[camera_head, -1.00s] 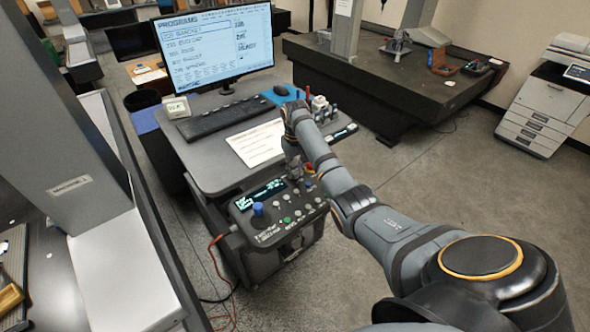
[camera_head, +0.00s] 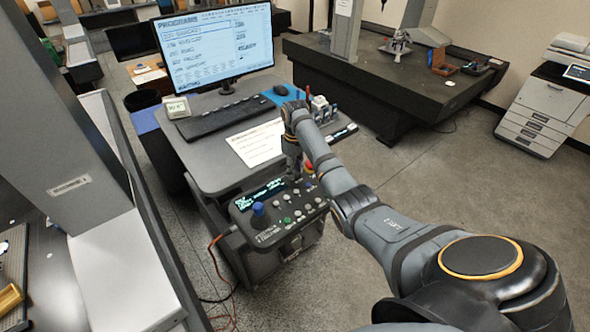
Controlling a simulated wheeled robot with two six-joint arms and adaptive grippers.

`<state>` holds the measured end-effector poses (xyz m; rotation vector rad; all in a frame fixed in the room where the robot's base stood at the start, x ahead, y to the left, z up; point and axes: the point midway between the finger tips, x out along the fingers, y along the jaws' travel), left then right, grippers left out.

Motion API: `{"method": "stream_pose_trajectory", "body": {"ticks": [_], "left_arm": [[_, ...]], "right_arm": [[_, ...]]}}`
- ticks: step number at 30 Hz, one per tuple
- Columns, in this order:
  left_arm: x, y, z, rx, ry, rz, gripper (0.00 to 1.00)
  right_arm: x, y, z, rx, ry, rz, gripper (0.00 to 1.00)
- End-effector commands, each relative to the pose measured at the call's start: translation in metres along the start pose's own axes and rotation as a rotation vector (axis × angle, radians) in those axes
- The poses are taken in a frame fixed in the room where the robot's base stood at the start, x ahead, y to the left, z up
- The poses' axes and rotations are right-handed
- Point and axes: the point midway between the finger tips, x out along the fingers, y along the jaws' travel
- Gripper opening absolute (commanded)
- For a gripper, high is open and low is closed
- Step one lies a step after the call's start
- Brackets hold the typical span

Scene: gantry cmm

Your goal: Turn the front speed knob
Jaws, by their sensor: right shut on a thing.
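The dark control box (camera_head: 268,237) stands at the front of the desk. It carries a small lit display (camera_head: 262,195), a blue-topped joystick (camera_head: 259,209), several small buttons and a red and yellow button (camera_head: 309,169). My right gripper (camera_head: 295,176) points down at the back right of the box top, just left of the red button. It is shut on what appears to be the front speed knob, which the fingers hide. My left gripper is out of view.
A keyboard (camera_head: 222,118), a monitor (camera_head: 216,52) and a paper sheet (camera_head: 256,143) are on the desk (camera_head: 205,165). A pen holder (camera_head: 320,105) stands close to my right wrist. A grey column (camera_head: 60,110) rises at left.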

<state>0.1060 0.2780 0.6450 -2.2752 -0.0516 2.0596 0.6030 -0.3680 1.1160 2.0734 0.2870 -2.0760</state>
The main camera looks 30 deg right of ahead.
Motion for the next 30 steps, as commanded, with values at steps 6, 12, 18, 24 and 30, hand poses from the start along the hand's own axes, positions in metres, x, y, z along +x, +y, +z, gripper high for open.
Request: {"method": "stream_pose_trajectory", "body": {"ticks": [6, 12, 18, 24, 30], "left_arm": [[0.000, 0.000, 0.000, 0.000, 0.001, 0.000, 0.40], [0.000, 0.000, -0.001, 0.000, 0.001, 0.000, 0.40], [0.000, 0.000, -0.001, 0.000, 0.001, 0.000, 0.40], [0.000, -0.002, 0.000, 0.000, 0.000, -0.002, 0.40], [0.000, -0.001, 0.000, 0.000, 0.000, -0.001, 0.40]], "right_arm": [[-0.002, 0.001, -0.001, -0.001, 0.005, 0.003, 0.00], [-0.002, 0.001, -0.001, -0.001, 0.005, 0.003, 0.37], [-0.001, 0.000, -0.001, 0.000, 0.003, 0.001, 0.48], [-0.003, 0.000, -0.001, 0.000, 0.002, 0.001, 0.48], [-0.035, 0.001, -0.002, 0.000, 0.006, 0.002, 0.48]]}}
